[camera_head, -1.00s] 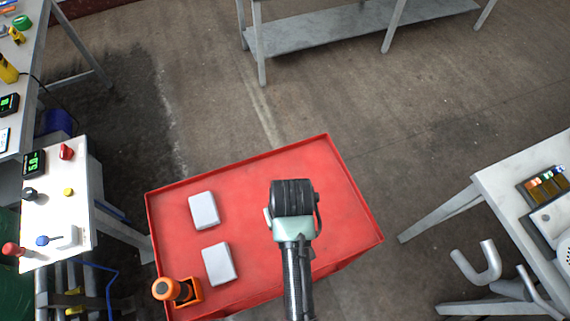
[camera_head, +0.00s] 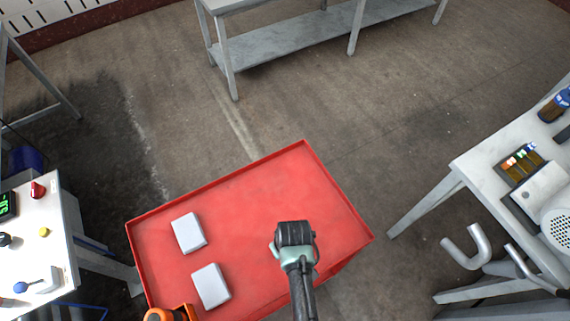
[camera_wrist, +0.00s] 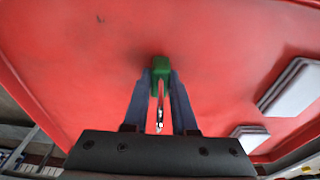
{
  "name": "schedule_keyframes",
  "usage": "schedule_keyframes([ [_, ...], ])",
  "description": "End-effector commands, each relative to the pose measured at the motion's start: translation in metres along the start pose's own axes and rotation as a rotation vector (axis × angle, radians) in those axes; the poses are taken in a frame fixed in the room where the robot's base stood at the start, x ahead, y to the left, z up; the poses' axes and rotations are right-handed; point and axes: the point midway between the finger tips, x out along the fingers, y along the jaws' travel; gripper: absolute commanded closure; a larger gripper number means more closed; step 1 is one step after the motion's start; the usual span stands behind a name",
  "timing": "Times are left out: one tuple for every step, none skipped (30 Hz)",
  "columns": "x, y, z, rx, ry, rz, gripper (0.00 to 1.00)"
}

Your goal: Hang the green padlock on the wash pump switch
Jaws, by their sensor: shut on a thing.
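The green padlock (camera_wrist: 160,65) shows in the wrist view between the fingertips of my gripper (camera_wrist: 160,82). Its silver shackle (camera_wrist: 160,105) points back toward the palm. My gripper is shut on the padlock, above the red tray-topped cart. In the head view my gripper's wrist hides the fingers and padlock. At the left edge stands a white control panel with a red knob (camera_head: 38,189), a yellow button (camera_head: 44,232), a black knob (camera_head: 5,240) and a blue-handled lever (camera_head: 22,287). I cannot read which of these is the wash pump switch.
The red cart (camera_head: 335,215) carries two pale boxes, one at the back (camera_head: 189,233) and one nearer (camera_head: 211,287), and an orange item (camera_head: 172,314) at its near left corner. A white table (camera_head: 475,160) stands right, a grey bench (camera_head: 290,50) behind. Open floor lies between.

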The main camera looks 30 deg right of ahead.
Motion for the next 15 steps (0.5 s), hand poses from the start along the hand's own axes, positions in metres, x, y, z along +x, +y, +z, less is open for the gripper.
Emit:
schedule_keyframes([
  [0.0001,0.0002,-0.0006,0.0,0.002,0.0,1.0],
  [0.0,0.0002,-0.0007,0.0,0.002,0.001,1.0],
  [-0.0002,0.0002,-0.0007,0.0,0.002,0.001,1.0],
  [-0.0003,0.0002,-0.0007,0.0,0.002,0.001,1.0],
  [-0.0003,0.0002,-0.0007,0.0,0.002,0.001,1.0],
  [-0.0003,0.0002,-0.0007,0.0,0.002,0.001,1.0],
  [0.0002,0.0002,-0.0006,0.0,0.002,0.001,1.0],
  [0.0011,0.0002,-0.0004,0.0,0.001,0.0,1.0],
  [0.0026,0.0002,-0.0001,0.0,0.001,0.0,1.0],
  [0.0037,0.0002,0.0,0.0,0.001,0.001,1.0],
  [0.0038,0.0002,0.0002,0.0,0.001,0.0,0.73],
  [0.0029,0.0002,0.0001,0.0,0.001,0.001,0.66],
  [0.0029,0.0002,0.0001,0.0,0.001,0.0,0.6],
  [0.0028,0.0002,0.0001,0.0,0.001,0.0,0.55],
  [0.0028,0.0001,0.0001,0.0,0.001,0.0,0.48],
])
